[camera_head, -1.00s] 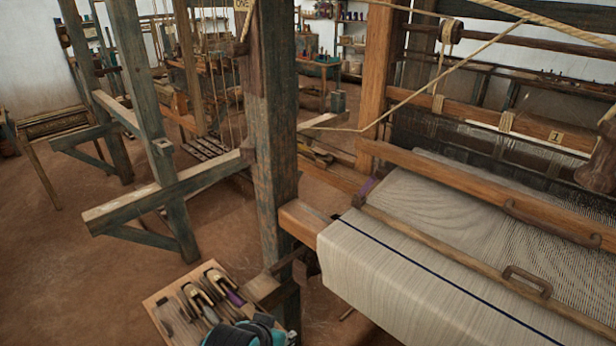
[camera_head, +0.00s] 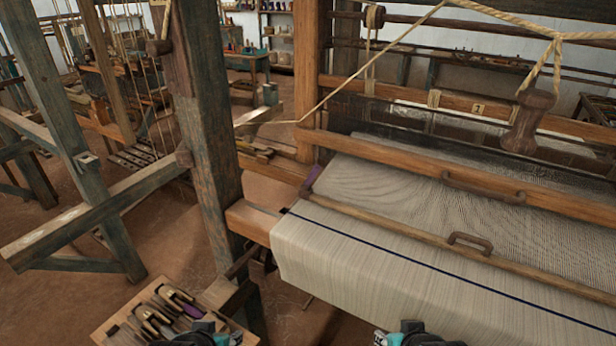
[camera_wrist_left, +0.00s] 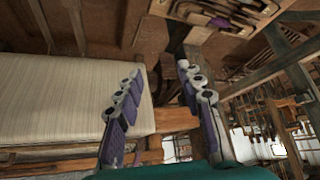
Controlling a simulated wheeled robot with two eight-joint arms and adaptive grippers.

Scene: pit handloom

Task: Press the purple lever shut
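A small purple piece (camera_head: 312,178), apparently the lever, sits at the left end of the wooden bar along the woven cloth (camera_head: 350,255). It stands tilted upward in the head view, and its joint is too small to make out. My left gripper (camera_head: 198,335) is at the bottom edge, by the tool tray, well below and left of the lever. In the left wrist view its two fingers (camera_wrist_left: 160,75) are spread with nothing between them. Part of my right arm's end (camera_head: 405,335) shows at the bottom edge in front of the cloth; its fingers are hidden.
A wooden tray (camera_head: 103,333) of hand tools, one purple, lies at lower left and also shows in the left wrist view (camera_wrist_left: 160,8). A thick upright post (camera_head: 207,120) stands left of the cloth. A rope (camera_head: 400,62) slants above the loom. Bare floor lies beyond the tray.

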